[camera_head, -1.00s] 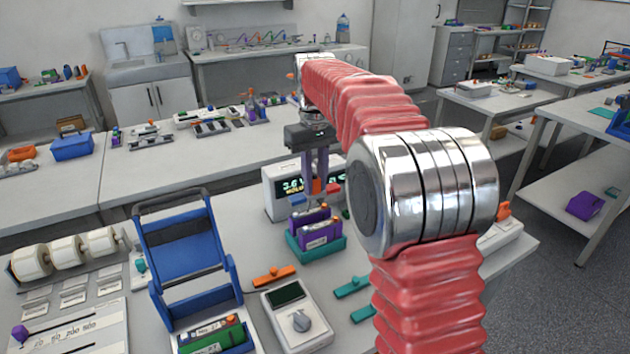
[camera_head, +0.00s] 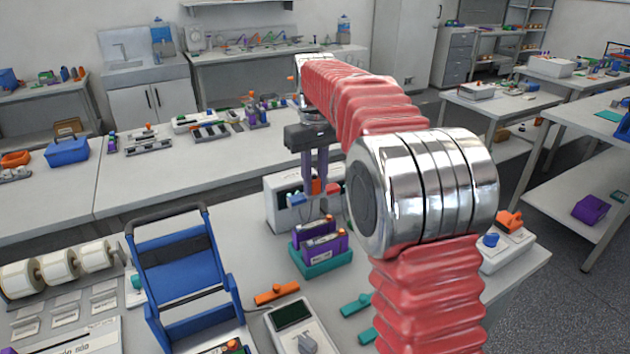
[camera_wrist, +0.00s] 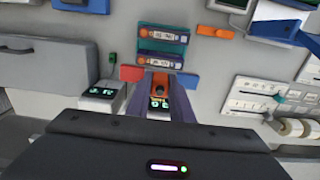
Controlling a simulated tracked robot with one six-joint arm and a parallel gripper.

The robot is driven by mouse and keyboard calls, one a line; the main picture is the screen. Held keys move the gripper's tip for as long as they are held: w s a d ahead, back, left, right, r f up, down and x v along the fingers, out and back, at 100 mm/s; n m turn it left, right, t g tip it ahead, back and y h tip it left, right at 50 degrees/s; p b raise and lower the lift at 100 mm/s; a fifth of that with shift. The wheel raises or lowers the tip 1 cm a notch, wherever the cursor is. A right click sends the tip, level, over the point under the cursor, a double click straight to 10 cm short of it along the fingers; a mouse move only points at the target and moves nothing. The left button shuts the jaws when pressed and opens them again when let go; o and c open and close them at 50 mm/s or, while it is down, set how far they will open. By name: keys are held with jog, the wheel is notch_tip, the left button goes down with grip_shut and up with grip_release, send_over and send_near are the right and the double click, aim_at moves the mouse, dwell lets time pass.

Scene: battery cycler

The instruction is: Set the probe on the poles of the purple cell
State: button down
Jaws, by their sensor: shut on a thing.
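My gripper (camera_head: 315,188) points down and is shut on the orange probe (camera_wrist: 160,82), which shows between the two purple-grey fingers in the wrist view. A red block and a blue block flank the fingers. A teal holder (camera_head: 322,267) stands on the bench below, with two cells in it. In the wrist view the teal holder (camera_wrist: 186,48) lies just beyond the probe. The probe appears apart from the cells; its contact end is hard to make out.
A white meter (camera_head: 282,207) stands behind the holder. An orange clip (camera_head: 277,293), a grey dial instrument (camera_head: 300,328) and a blue rack (camera_head: 180,265) are at the front left. Teal pieces (camera_head: 356,304) lie at right. The bench just right of the holder is partly hidden by my arm.

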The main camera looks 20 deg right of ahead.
aim_at(315, 198)
jog(key=shift+f, duration=0.1)
jog(key=shift+f, duration=2.7)
jog(key=shift+f, duration=0.65)
dwell(0.6)
jog(key=shift+r, duration=0.1)
dwell(0.4)
jog(key=shift+r, duration=3.45)
jog(key=shift+s, duration=0.1)
